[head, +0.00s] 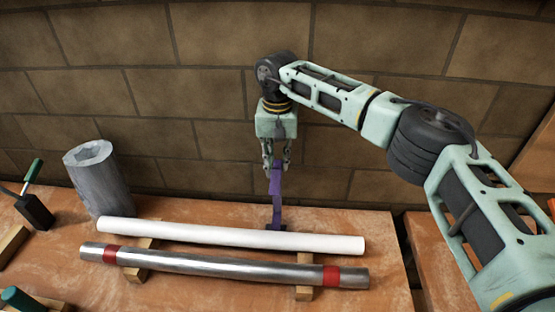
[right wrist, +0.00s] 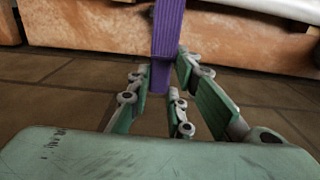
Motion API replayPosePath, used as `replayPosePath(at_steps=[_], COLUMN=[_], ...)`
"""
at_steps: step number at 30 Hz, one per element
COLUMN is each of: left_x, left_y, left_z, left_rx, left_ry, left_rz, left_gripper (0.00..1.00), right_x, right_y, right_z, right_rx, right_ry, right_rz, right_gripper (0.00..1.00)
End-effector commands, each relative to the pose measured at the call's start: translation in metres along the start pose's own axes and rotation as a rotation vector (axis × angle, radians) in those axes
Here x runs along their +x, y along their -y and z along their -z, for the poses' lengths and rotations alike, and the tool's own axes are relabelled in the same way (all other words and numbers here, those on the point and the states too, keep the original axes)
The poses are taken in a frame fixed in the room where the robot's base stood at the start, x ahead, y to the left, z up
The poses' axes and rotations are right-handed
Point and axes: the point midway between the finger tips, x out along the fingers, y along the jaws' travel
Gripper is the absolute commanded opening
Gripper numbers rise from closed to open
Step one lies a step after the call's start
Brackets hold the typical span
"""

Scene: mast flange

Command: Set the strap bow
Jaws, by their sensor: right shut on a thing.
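A purple strap bow (head: 275,185) hangs upright from my right gripper (head: 275,160) near the back edge of the bench. My right gripper is shut on its upper part. The bow's lower end is behind the white tube (head: 230,234), beside a small dark piece; I cannot tell whether it touches the bench. In the right wrist view the purple bow (right wrist: 167,35) runs between the fingers (right wrist: 163,82). A metal tube (head: 220,264) with two red bands lies in front of the white tube. My left gripper is not in view.
Both tubes lie across wooden blocks (head: 304,290) on the bench (head: 200,292). A grey cylinder (head: 100,178) stands at the back left. A dark block (head: 35,211) with a green-handled tool is left of it. A brick wall (head: 180,90) rises close behind the bench.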

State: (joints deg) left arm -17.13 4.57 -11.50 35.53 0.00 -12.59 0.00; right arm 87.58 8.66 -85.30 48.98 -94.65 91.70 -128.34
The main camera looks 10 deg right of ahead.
Motion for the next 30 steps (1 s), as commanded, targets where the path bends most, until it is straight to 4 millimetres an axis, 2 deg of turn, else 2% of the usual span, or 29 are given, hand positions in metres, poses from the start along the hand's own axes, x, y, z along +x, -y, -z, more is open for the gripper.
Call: replayPosePath(at_steps=[17, 30], left_x=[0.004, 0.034], left_y=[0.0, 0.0], left_z=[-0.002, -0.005], left_rx=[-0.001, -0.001], left_ry=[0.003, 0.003], left_rz=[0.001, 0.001], left_gripper=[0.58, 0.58], right_x=[-0.001, -0.004], right_y=[0.0, 0.0], right_z=[-0.002, -0.029], right_rx=[-0.005, -0.01], right_ry=[-0.014, -0.141], right_rz=[0.0, 0.0], right_gripper=[0.0, 0.0])
